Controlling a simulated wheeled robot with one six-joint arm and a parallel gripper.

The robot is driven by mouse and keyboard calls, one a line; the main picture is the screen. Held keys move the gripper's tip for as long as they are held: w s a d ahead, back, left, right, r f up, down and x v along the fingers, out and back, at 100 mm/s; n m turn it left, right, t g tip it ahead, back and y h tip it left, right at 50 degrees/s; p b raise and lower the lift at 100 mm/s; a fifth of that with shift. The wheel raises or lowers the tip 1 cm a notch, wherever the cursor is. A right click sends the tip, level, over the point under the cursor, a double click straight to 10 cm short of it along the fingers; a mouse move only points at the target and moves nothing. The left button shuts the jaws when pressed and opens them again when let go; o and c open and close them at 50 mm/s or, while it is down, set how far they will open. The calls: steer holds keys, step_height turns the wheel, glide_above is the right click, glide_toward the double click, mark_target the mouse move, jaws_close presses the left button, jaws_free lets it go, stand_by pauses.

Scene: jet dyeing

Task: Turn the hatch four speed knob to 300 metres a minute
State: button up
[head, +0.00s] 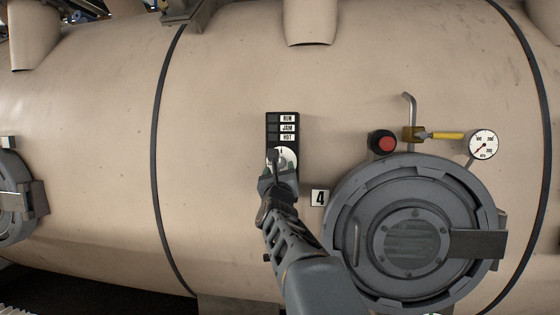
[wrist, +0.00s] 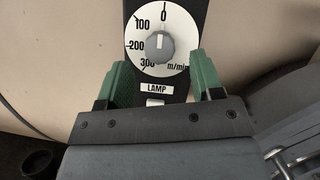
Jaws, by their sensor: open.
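The speed knob (wrist: 160,48) is a round grey knob on a white dial (wrist: 138,57) marked 0, 100, 200, 300 and m/min. Its pale mark points up, close to 0; the 300 is at lower left. In the head view my gripper (head: 279,172) partly hides the dial.
RUN, JAM and HOT labels (head: 288,128) are above the dial. A LAMP label (wrist: 157,88) with a pale switch (wrist: 155,101) is just below it. To the right are a red button (head: 386,143), a yellow-handled valve (head: 445,136), a gauge (head: 483,145) and the round hatch (head: 370,190).

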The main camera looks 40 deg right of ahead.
mark_target(280, 166)
steer(key=shift+p+x, duration=0.55)
steer(key=shift+x, duration=1.25)
steer(key=shift+c, duration=0.3)
steer(key=c, duration=0.9)
steer(key=shift+o, duration=0.2)
steer(key=shift+f, duration=0.1)
